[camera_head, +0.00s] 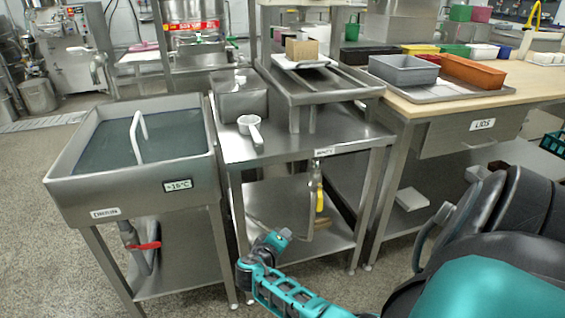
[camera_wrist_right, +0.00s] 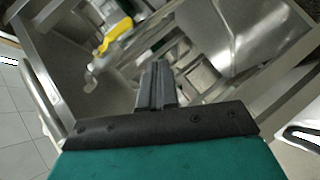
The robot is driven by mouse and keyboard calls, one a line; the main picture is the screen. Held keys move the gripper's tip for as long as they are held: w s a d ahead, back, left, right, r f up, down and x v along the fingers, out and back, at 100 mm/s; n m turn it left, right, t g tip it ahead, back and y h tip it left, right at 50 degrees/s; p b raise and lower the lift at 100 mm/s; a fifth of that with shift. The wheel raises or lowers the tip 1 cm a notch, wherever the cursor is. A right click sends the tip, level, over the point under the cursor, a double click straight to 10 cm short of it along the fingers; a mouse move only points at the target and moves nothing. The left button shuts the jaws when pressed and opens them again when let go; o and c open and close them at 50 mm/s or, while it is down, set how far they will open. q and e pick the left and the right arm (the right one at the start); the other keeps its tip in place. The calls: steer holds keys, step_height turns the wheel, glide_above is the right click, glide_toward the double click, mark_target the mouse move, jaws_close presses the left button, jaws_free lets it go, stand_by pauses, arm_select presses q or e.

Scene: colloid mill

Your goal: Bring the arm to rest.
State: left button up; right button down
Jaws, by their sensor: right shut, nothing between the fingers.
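My right arm comes in from the lower right of the head view, with a large black and teal link close to the camera. My right gripper (camera_head: 279,238) is at the far end of this arm, in front of the lower shelf of the middle steel stand. In the right wrist view the dark fingers of the right gripper (camera_wrist_right: 157,84) are together, with nothing visible between them. My left arm and left gripper are not in view.
The middle stand (camera_head: 215,150) bears a white scoop (camera_head: 250,128). A yellow handle (camera_head: 319,198), also in the right wrist view (camera_wrist_right: 116,37), hangs below its top. A wooden-topped table (camera_head: 420,108) stands right. Bare floor shows at lower left.

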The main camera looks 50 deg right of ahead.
stand_by(0.7)
